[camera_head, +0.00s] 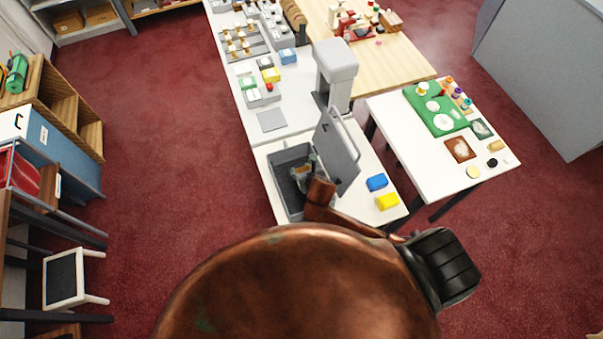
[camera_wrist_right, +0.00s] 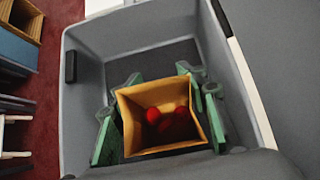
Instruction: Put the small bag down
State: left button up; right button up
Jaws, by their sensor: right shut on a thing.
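The small bag (camera_wrist_right: 150,97) is an open-topped, orange-tan bag with round red things inside, seen in the right wrist view. My right gripper (camera_wrist_right: 160,118) has its green fingers on both sides of it and is shut on it. Bag and gripper are within the walls of a grey bin (camera_wrist_right: 85,75); whether the bag touches the bin floor cannot be told. In the head view my right gripper (camera_head: 303,171) reaches down into the grey bin (camera_head: 277,179), and my copper arm hides part of it. My left gripper is not in view.
A raised grey panel (camera_head: 337,152) stands close at the bin's right side. A blue block (camera_head: 376,182) and a yellow block (camera_head: 388,201) lie on the white counter. A grey post-like device (camera_head: 336,68) stands behind. A white side table (camera_head: 400,132) is at right.

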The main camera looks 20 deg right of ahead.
jog(key=shift+w+f, duration=0.15)
jog(key=shift+f, duration=1.6)
jog(key=shift+d+f, duration=0.1)
jog(key=shift+f, duration=0.1)
jog(key=o, duration=0.9)
jog(key=shift+r, duration=0.15)
jog(key=shift+r, duration=0.25)
jog(key=v, duration=1.1)
jog(key=shift+s+r+p, duration=0.15)
jog(key=shift+s+p, duration=0.2)
jog(key=shift+p, duration=0.05)
